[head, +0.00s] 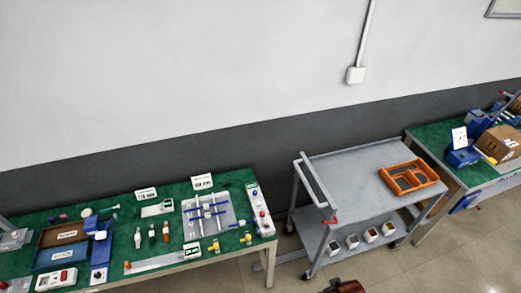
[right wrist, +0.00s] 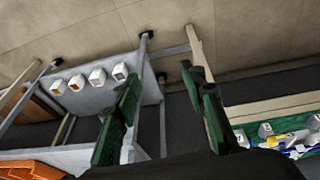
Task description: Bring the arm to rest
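My right gripper (right wrist: 162,80) shows in the right wrist view with its two green-padded fingers well apart and nothing between them. It is in the air, with the grey cart and the floor beyond it. A dark and reddish piece (head: 345,286) shows at the bottom edge of the head view; I cannot tell what it is. My left gripper is in neither view.
A green-topped bench (head: 262,232) with pump parts, trays and tools stands at left. A grey cart (head: 345,172) holds an orange tray (head: 412,178) above and several small containers below. Another bench (head: 432,143) with a cardboard box (head: 500,142) is at right.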

